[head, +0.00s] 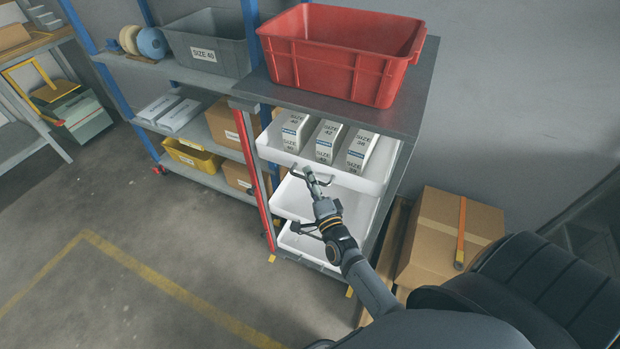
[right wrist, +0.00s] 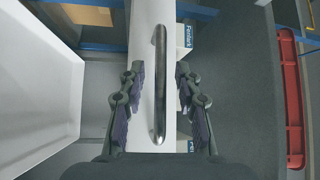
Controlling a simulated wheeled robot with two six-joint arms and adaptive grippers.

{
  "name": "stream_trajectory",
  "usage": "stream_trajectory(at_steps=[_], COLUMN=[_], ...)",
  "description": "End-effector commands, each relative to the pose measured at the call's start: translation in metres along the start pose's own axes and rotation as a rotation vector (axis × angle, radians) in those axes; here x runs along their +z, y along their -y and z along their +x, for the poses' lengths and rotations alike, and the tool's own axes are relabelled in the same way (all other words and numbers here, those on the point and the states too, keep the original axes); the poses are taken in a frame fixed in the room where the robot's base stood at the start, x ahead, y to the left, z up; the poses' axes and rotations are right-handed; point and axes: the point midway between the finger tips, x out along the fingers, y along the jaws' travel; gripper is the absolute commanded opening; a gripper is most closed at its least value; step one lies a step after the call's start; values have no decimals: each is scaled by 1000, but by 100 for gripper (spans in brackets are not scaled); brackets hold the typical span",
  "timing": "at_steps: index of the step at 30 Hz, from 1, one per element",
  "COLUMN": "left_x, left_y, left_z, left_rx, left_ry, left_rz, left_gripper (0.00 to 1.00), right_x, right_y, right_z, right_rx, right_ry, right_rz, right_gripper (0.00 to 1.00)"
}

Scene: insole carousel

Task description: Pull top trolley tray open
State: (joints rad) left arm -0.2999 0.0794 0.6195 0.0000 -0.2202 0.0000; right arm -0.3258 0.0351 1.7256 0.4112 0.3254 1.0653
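The white top trolley tray (head: 372,184) sits under the grey trolley top and holds three upright white boxes (head: 326,140) labelled with sizes. Its front and the boxes show in front of the trolley top's edge. A metal bar handle (right wrist: 159,85) is on the tray's front; part of it shows in the head view. My right gripper (head: 310,177) is at this handle. In the right wrist view, its two dark fingers (right wrist: 160,97) stand open on either side of the handle, with visible gaps to it. My left gripper is not in view.
A red bin (head: 335,60) stands on the trolley top. Lower white trays (head: 295,198) are below the top tray. A shelf with a grey bin (head: 208,45) and cartons is at the left. A cardboard box (head: 440,235) stands at the right. The floor at front left is clear.

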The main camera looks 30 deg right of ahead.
Motion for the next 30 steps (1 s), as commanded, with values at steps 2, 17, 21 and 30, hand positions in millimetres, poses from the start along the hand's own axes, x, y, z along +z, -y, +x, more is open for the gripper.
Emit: stream_trajectory(at_steps=[2, 17, 21, 30], left_x=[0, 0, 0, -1], left_y=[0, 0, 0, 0], left_z=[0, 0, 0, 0], left_rx=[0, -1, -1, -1], left_ry=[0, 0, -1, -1], left_rz=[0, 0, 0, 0], left_gripper=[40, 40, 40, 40], right_x=[0, 0, 0, 0], right_y=[0, 0, 0, -1], right_z=[0, 0, 0, -1], right_rx=[0, 0, 1, 2], right_ry=[0, 0, 0, 0], right_rz=[0, 0, 0, 0], right_gripper=[31, 0, 0, 0])
